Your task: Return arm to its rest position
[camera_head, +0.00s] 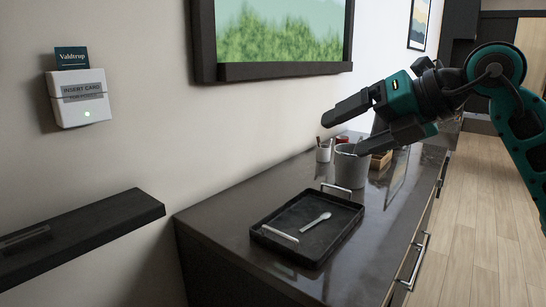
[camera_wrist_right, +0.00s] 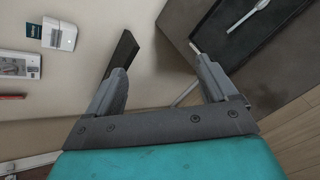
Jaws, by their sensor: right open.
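My right arm comes in from the right in the head view. Its gripper (camera_head: 345,134) is open above the vanity counter (camera_head: 218,221), with its fingers pointing left toward the wall. Nothing shows between the fingers. In the right wrist view the gripper (camera_wrist_right: 158,60) also has its two fingers spread apart and empty. My left gripper is in neither view.
A grey bin (camera_head: 350,168) stands below the gripper, near a small cup (camera_head: 323,153). A card holder (camera_head: 80,98) and a dark shelf (camera_head: 85,232) are at left. Floor (camera_head: 470,230) at right is clear.

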